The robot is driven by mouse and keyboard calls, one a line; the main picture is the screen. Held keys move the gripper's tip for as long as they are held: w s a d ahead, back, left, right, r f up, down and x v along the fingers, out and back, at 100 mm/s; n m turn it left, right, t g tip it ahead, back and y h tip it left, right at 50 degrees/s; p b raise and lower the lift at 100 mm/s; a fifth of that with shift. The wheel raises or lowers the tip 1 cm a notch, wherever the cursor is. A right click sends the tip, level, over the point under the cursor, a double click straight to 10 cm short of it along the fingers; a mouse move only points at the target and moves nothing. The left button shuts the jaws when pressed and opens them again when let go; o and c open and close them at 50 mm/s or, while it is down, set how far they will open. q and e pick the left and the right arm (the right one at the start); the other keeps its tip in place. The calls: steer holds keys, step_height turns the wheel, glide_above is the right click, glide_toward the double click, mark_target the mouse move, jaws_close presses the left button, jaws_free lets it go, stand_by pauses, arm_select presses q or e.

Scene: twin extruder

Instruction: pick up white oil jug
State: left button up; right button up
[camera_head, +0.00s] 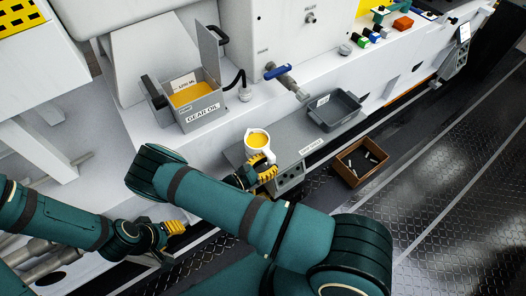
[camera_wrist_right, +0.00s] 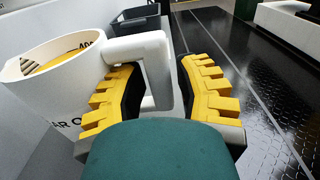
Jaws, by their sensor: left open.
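The white oil jug (camera_head: 257,139) stands upright on the grey ledge near the middle of the head view, with yellow oil inside. In the right wrist view the jug (camera_wrist_right: 45,95) is at the left, its square handle (camera_wrist_right: 158,72) pointing toward my right gripper (camera_wrist_right: 160,95). The yellow-ridged fingers are open, with the outer bar of the handle between them and a gap beside it. In the head view my right gripper (camera_head: 257,172) is just in front of the jug. My left gripper (camera_head: 172,238) is open and empty at the lower left, away from the jug.
A grey gear oil box (camera_head: 200,115) with an open lid stands behind left of the jug. A valve with a blue handle (camera_head: 278,71) sticks out behind it. A dark grey tray (camera_head: 335,112) lies to the right, and a brown bin (camera_head: 348,170) sits on the floor.

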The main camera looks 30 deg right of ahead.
jaws_close()
steer(key=shift+r, duration=0.1)
step_height(320, 180, up, 10)
steer(key=p, duration=0.3)
stand_by(0.4)
